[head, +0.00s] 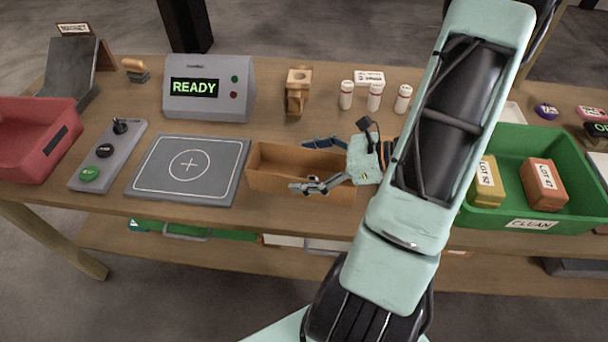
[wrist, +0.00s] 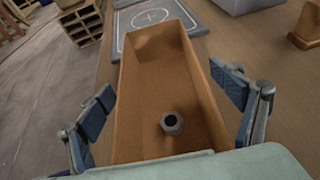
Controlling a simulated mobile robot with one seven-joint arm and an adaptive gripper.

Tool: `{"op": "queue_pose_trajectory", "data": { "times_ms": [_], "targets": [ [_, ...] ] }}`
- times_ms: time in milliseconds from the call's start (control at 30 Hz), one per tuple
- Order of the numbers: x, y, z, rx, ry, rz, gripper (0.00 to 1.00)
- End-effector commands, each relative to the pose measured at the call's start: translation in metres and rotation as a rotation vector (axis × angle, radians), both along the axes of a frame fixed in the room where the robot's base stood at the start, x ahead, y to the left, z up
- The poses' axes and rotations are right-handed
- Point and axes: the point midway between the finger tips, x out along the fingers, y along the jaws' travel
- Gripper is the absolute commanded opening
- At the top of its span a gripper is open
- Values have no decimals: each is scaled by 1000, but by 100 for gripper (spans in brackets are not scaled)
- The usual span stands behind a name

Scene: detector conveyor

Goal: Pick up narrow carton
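The narrow carton (head: 268,182) is a long, open-topped brown box on the table, right of the grey pad in the head view. In the wrist view the carton (wrist: 150,92) runs away from my gripper, and a dark-centred grey hex nut (wrist: 171,123) lies inside it. My gripper (head: 312,165) is open over the carton's right part, with a finger along each long side. In the wrist view the fingers of my gripper (wrist: 168,105) stand apart, left and right of the carton, with visible gaps to its walls. My gripper hides the carton's near end.
The grey pad (head: 150,178) with a crosshair lies left of the carton. The detector (head: 208,103) reading READY and a wooden stand (head: 297,104) are behind. Several white bottles (head: 374,97) stand behind my gripper. A green bin (head: 508,215) is right, a red bin (head: 30,158) far left.

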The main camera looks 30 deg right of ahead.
Motion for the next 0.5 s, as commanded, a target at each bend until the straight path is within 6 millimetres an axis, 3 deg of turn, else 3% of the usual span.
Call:
{"op": "queue_pose_trajectory", "data": {
  "times_ms": [67, 333, 500],
  "targets": [
    [0, 0, 0, 0, 0, 0, 74],
    [0, 0, 0, -1, -1, 0, 44],
    [0, 0, 0, -1, -1, 0, 42]
  ]
}}
